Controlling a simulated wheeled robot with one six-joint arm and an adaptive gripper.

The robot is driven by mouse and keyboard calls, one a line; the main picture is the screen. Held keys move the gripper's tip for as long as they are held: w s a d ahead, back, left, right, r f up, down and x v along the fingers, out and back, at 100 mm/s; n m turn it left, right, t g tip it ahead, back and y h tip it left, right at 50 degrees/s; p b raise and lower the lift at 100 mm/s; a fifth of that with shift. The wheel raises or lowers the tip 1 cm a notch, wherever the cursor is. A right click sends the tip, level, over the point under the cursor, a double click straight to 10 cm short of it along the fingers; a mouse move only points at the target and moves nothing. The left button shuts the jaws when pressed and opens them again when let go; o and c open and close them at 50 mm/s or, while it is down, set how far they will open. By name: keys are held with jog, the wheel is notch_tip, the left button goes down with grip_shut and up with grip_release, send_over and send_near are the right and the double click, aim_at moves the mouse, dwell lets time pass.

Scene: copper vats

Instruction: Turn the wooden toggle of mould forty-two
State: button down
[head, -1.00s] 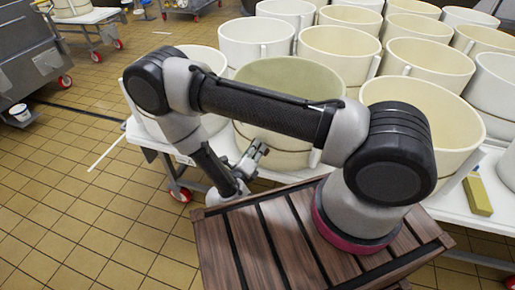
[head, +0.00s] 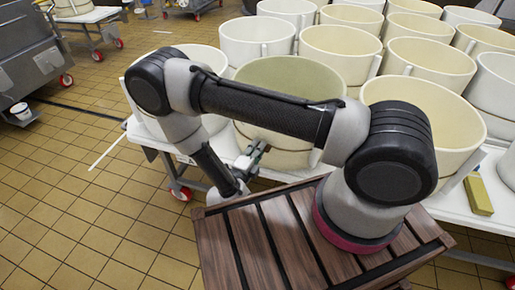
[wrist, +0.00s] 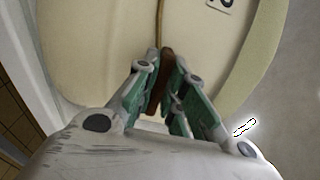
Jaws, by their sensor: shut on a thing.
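The mould at my gripper is a cream, round-walled mould (head: 290,82) at the front of the table in the head view. Its wall (wrist: 95,60) fills much of the wrist view, with a label (wrist: 219,4) cut off by the top edge, its number only partly in view. The brown wooden toggle (wrist: 166,56) is at the end of a thin cord or strap on the wall. My gripper (wrist: 160,80) is shut on the toggle, with a green-padded finger on each side. In the head view my gripper (head: 256,152) is low against the mould, and the toggle cannot be made out.
Several similar cream moulds stand close around it on the white table (head: 489,192). A yellow block (head: 478,196) lies on the table at right. A grey metal vat on wheels (head: 38,62) stands far left. The tiled floor (head: 90,200) at left is mostly clear.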

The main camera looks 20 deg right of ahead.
jog(key=shift+f, duration=0.1)
dwell(0.3)
jog(key=c, duration=1.5)
grip_release()
notch_tip(320, 180, up, 10)
jog(key=shift+r, duration=0.1)
jog(key=shift+a, duration=0.1)
